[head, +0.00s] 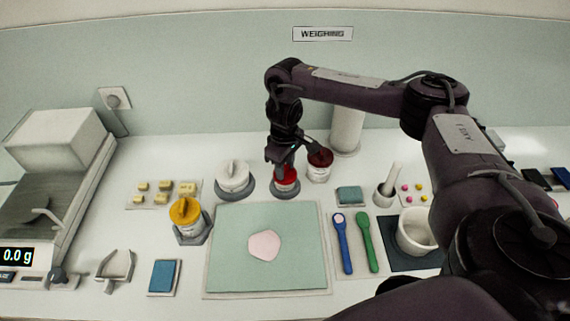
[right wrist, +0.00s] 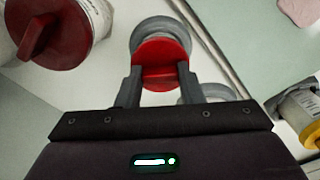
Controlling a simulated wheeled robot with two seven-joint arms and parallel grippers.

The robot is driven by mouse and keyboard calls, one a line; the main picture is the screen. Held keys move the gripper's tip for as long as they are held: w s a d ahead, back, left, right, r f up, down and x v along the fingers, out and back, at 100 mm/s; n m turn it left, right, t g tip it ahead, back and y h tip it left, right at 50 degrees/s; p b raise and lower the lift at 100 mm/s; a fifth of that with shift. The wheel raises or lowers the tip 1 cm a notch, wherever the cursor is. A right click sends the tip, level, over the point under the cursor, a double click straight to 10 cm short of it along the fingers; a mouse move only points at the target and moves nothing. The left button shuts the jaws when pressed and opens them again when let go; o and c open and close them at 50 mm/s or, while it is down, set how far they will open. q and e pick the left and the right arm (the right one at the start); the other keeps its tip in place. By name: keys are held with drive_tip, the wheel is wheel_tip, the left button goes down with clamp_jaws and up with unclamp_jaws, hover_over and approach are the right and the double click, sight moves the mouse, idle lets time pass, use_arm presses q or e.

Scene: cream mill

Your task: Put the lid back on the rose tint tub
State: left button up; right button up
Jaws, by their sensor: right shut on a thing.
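The rose tint tub (head: 285,191) appears to be the small white tub behind the mat, on a grey stand. A bright red lid (right wrist: 161,52) is at its top; I cannot tell whether it is seated or just above. My right gripper (head: 284,168) points down over this tub. In the right wrist view my gripper (right wrist: 160,76) is shut on the red lid's raised grip, a finger on each side. The lid and fingers hide the tub's rim. My left gripper is not in view.
A dark-red-lidded tub (head: 319,162) stands close on the right, a white-lidded tub (head: 235,178) on the left. A yellow-lidded tub (head: 187,212) is nearer. A green mat (head: 290,270) with a pink piece lies in front. Spoons (head: 345,245) lie right of it.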

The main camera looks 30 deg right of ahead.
drive_tip(key=shift+f+p, duration=0.45)
drive_tip(key=shift+p, duration=0.15)
idle(1.1)
drive_tip(key=o, duration=1.8)
drive_tip(key=shift+c, duration=0.2)
drive_tip(key=shift+r+p, duration=0.75)
drive_tip(key=shift+p, duration=0.05)
wheel_tip(320, 180, up, 3)
drive_tip(key=p, duration=0.3)
clamp_jaws()
